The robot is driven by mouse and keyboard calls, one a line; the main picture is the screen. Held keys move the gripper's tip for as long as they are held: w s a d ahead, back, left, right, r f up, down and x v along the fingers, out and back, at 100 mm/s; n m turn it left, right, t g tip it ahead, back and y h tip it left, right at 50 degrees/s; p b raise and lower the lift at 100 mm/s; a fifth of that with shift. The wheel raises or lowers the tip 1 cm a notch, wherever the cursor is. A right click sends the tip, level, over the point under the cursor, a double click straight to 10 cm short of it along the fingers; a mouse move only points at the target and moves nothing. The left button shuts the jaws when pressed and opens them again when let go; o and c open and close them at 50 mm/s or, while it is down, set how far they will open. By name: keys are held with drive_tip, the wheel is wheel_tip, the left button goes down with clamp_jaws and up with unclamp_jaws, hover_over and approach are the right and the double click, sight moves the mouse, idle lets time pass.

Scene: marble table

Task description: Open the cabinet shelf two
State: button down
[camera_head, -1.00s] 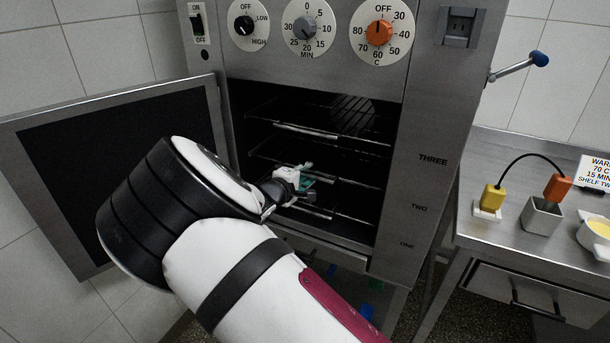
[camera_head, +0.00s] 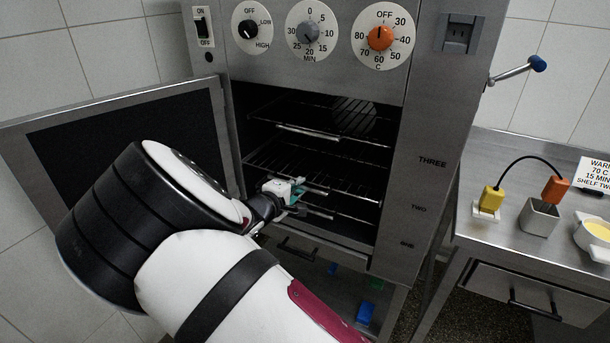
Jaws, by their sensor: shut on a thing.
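The grey metal cabinet (camera_head: 425,130) stands open, with dark wire shelves inside. THREE, TWO and ONE are marked down its right front post. Shelf two (camera_head: 345,182) is the middle wire rack, and its grid shows below the top rack (camera_head: 335,133). My gripper (camera_head: 297,189), white and grey with teal at its tips, is at the left part of the front edge of shelf two. It is shut on that edge; the exact contact is small and partly hidden by my gripper. The lowest rack (camera_head: 355,217) shows just below.
The cabinet door (camera_head: 120,150) hangs open to the left, behind my arm. A metal side table (camera_head: 500,262) at right holds a yellow plug (camera_head: 491,199), an orange-topped probe in a metal cup (camera_head: 540,216), a bowl (camera_head: 594,236) and a sign (camera_head: 596,175). Blue blocks (camera_head: 366,312) lie below the cabinet.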

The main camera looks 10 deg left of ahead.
drive_tip(key=s+a+p, duration=0.2)
drive_tip(key=s+a, duration=0.1)
drive_tip(key=s, duration=0.7)
drive_tip(key=s+a+p, duration=0.1)
drive_tip(key=s+a, duration=0.3)
drive_tip(key=s, duration=0.6)
drive_tip(key=shift+p, duration=0.4)
drive_tip(key=shift+a, duration=0.1)
drive_tip(key=c, duration=1.7)
unclamp_jaws()
drive_tip(key=shift+w, duration=0.1)
drive_tip(key=v, duration=1.2)
drive_tip(key=shift+f, duration=0.1)
